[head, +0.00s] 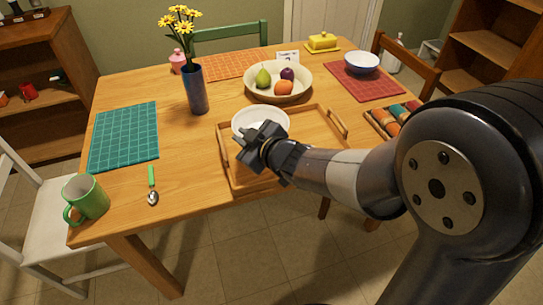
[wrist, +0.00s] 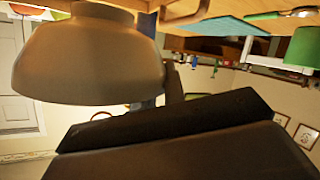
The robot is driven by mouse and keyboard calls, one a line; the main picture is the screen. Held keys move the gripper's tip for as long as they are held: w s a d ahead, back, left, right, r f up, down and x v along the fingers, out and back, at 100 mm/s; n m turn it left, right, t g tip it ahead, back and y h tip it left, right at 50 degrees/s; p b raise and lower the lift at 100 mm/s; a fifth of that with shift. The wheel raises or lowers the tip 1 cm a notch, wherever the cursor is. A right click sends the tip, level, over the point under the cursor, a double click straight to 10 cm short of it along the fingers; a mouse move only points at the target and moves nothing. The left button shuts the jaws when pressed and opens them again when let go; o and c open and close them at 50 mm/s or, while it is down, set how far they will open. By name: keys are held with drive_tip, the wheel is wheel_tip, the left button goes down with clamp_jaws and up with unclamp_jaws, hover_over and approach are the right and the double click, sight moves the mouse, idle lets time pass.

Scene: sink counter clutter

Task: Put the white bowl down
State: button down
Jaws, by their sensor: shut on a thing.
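The white bowl (head: 262,119) is upright in the head view, over the back left part of the wooden tray (head: 310,131). My gripper (head: 257,137) is shut on the near side of its rim and hides part of its front. In the wrist view the white bowl (wrist: 88,62) fills the upper left in shade, with the picture turned over. A dark part of my gripper crosses the bottom there. I cannot tell whether the bowl's base touches the tray.
Behind the tray stands a cream fruit bowl (head: 251,87) with several fruits. A blue vase (head: 197,90) with yellow flowers stands to the left. A spool box (head: 385,124) lies right of the tray. The teal mat (head: 125,136) is bare; a green mug (head: 87,198) stands front left.

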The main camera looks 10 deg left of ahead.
drive_tip(key=shift+f+b, duration=0.9)
drive_tip(key=shift+f, duration=2.6)
drive_tip(key=shift+f, duration=0.25)
drive_tip(key=c, duration=1.5)
unclamp_jaws()
drive_tip(key=shift+r, duration=0.15)
drive_tip(key=shift+s+r, duration=0.1)
drive_tip(key=shift+r, duration=0.05)
drive_tip(key=p+v, duration=0.1)
drive_tip(key=v, duration=1)
drive_tip(key=shift+s+d+p, duration=0.15)
drive_tip(key=shift+d+p, duration=0.25)
